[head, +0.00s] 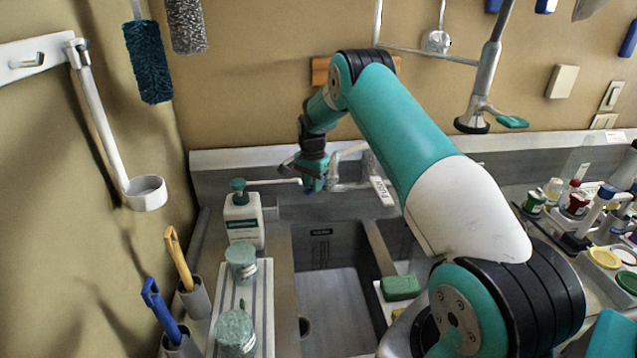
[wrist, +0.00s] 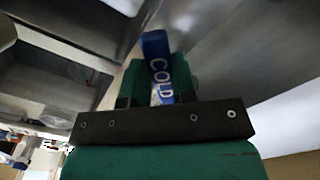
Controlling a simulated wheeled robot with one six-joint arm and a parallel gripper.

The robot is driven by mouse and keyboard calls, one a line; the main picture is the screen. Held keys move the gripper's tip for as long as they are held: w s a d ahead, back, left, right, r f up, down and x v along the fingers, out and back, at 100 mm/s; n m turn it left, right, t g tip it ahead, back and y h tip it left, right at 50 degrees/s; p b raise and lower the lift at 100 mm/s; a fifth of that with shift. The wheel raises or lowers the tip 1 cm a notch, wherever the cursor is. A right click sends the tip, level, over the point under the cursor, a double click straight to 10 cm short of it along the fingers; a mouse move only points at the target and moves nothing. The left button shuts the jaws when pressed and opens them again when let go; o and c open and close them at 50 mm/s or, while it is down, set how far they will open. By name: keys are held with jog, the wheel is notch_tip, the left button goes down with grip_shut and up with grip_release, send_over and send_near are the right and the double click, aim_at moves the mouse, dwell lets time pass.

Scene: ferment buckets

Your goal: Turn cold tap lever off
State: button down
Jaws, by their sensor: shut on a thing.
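The cold tap lever (wrist: 158,60) is blue with "COLD" in white letters. In the wrist view it sits between the two green fingers of my gripper (wrist: 160,85), which is shut on it. In the head view my gripper (head: 314,183) is at the tap behind the sink, and only a bit of blue shows beside its fingers. The metal tap (head: 345,165) stands just right of my gripper. The lever's base is mostly hidden by the gripper.
The sink basin (head: 335,285) lies in front of the tap and looks empty. A soap pump bottle (head: 243,222) stands to the left. A green sponge (head: 401,288) lies right of the basin. Bottles crowd the right counter.

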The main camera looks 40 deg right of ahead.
jog(key=c, duration=0.9)
grip_release()
notch_tip(320, 180, up, 18)
jog(key=b, duration=0.5)
jog(key=shift+f, duration=0.25)
